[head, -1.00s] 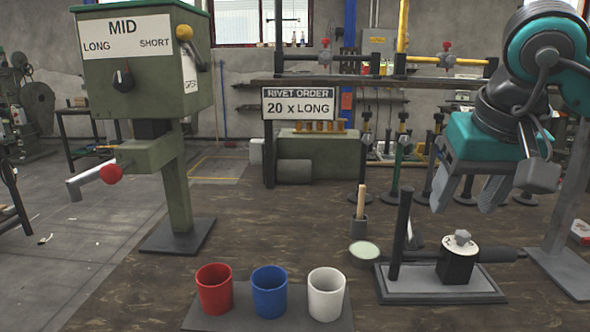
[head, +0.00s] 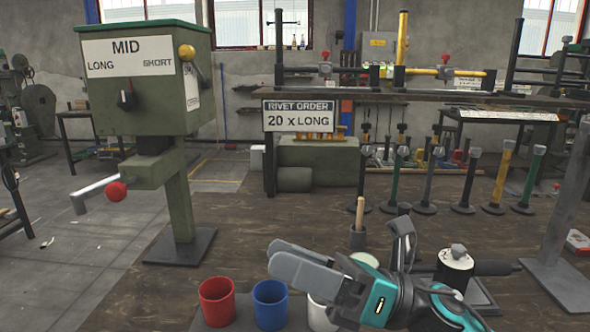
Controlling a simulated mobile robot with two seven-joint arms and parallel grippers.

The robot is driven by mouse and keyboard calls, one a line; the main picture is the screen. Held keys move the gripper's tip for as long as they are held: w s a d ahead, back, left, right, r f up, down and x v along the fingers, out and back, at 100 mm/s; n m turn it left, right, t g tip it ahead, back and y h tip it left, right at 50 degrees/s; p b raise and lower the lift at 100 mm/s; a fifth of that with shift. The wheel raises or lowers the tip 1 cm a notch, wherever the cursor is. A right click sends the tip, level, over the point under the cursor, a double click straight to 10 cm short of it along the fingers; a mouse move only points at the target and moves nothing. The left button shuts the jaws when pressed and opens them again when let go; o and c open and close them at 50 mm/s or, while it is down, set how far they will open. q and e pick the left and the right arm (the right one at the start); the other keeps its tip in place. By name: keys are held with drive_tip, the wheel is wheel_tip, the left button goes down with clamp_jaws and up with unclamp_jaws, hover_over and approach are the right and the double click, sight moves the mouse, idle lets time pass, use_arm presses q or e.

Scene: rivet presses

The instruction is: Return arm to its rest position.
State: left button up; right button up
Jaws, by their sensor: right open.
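My right gripper (head: 272,254) is low in the front middle, its two fingers pointing left. It is open, with nothing between the fingers. The fingers show above the blue cup (head: 270,308), and the gripper body hides most of the white cup (head: 318,314). The red cup (head: 216,302) stands to the left in clear view. My left gripper is not in view.
The green machine marked MID (head: 145,85) stands at left with a red-knobbed crank (head: 117,191). A sign reading RIVET ORDER 20 x LONG (head: 299,116) hangs behind. A black cylinder (head: 455,268) is partly hidden by my arm. Several stands line the table's back.

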drive_tip(key=w+d+f+m+t+h+p, duration=0.15)
drive_tip(key=d+f+m+t+h, duration=0.35)
drive_tip(key=m, duration=0.6)
drive_tip(key=w+d+f+m+t+h, duration=0.2)
drive_tip(key=f+m+t+h, duration=0.4)
drive_tip(key=m, duration=0.5)
drive_tip(key=w+d+f+m+t+h, duration=0.1)
drive_tip(key=d+f+m+t+h, duration=0.3)
drive_tip(key=f+m, duration=0.5)
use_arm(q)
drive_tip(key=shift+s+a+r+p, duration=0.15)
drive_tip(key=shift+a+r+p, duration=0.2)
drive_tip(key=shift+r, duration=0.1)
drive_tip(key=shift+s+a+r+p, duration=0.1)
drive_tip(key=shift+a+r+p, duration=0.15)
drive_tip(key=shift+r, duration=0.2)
use_arm(e)
drive_tip(key=s+d+f+m+g+h, duration=0.2)
drive_tip(key=s+d+f+m+g, duration=0.1)
drive_tip(key=s+f+m, duration=0.3)
drive_tip(key=s+d+f+m+g+h, duration=0.2)
drive_tip(key=s+d+f+m+h, duration=0.1)
drive_tip(key=s+f+m, duration=0.4)
wheel_tip(320, 180, down, 3)
drive_tip(key=shift+d+f+m+g+h, duration=0.15)
drive_tip(key=shift+d+m+g+h, duration=0.2)
drive_tip(key=shift+m, duration=0.35)
